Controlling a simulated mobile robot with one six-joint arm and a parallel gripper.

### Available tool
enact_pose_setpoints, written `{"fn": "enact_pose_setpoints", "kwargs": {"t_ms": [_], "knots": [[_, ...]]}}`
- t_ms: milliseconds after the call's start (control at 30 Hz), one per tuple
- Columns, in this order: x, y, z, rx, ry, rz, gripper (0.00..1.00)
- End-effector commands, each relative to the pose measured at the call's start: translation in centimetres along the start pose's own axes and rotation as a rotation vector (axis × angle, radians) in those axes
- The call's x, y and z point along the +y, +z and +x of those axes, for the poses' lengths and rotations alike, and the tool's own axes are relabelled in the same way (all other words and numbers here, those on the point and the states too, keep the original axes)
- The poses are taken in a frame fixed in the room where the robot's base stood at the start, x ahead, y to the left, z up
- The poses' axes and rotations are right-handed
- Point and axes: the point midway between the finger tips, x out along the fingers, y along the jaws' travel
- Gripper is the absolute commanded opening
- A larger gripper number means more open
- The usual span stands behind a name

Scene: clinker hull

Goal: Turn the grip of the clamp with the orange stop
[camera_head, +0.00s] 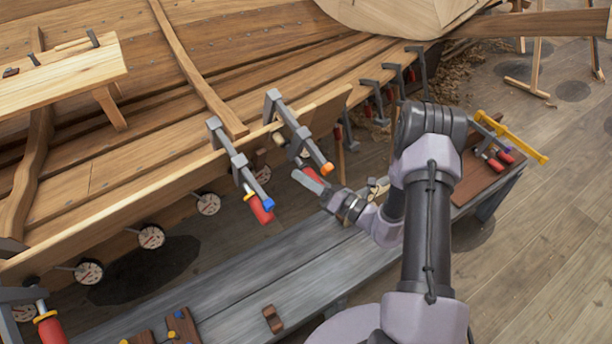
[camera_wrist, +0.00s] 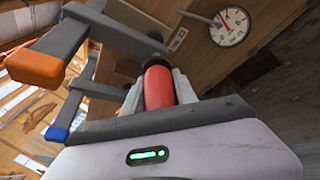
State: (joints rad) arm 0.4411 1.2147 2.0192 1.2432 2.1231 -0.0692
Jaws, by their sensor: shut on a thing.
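The clamp with the orange stop (camera_head: 327,169) hangs on the plank edge, its grey bar slanting down to the right. In the wrist view its orange end (camera_wrist: 35,68) is large at the upper left. Its red grip (camera_wrist: 158,88) stands between the two pale fingers of my gripper (camera_wrist: 160,82), which is shut on it. In the head view my gripper (camera_head: 318,184) is at the lower end of this clamp and partly covers the red grip (camera_head: 311,174).
A similar clamp with a blue stop (camera_head: 264,202) hangs close on the left; its blue end also shows in the wrist view (camera_wrist: 57,134). A round dial (camera_head: 208,204) hangs below the plank, and one (camera_wrist: 230,26) is near the grip. A grey bench (camera_head: 230,285) runs beneath.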

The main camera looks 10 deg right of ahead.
Motion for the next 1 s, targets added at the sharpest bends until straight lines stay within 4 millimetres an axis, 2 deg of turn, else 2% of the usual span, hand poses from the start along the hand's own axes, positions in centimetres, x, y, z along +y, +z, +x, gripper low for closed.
{"fn": "enact_pose_setpoints", "kwargs": {"t_ms": [500, 1000], "knots": [[0.24, -0.09, -0.05, 0.000, 0.129, 0.328, 0.00], [0.40, 0.02, -0.04, 0.000, 0.162, 0.408, 0.00]]}}
